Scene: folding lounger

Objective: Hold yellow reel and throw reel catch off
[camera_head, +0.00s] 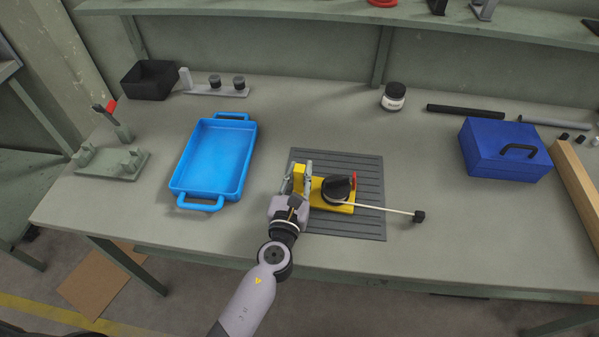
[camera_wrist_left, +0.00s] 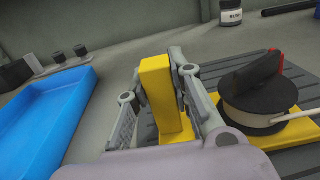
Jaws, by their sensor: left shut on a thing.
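The yellow reel (camera_head: 336,206) sits on a dark grey ribbed mat (camera_head: 368,220), with a round black drum (camera_head: 337,190) on its yellow base. The drum also shows in the left wrist view (camera_wrist_left: 258,98). A small red catch (camera_head: 354,181) stands at the drum's far right side. A pale strap runs right from the drum to a black end block (camera_head: 419,217). My left gripper (camera_head: 307,180) is shut on the reel's upright yellow block (camera_wrist_left: 160,95), one finger on each side. My right gripper is not in view.
A blue tray (camera_head: 181,187) lies left of the mat. A blue toolbox (camera_head: 505,165), a black rod (camera_head: 465,112) and a wooden beam (camera_head: 580,190) are at the right. A jar (camera_head: 393,97) stands behind. A green stand (camera_head: 110,163) is far left. The table's front right is clear.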

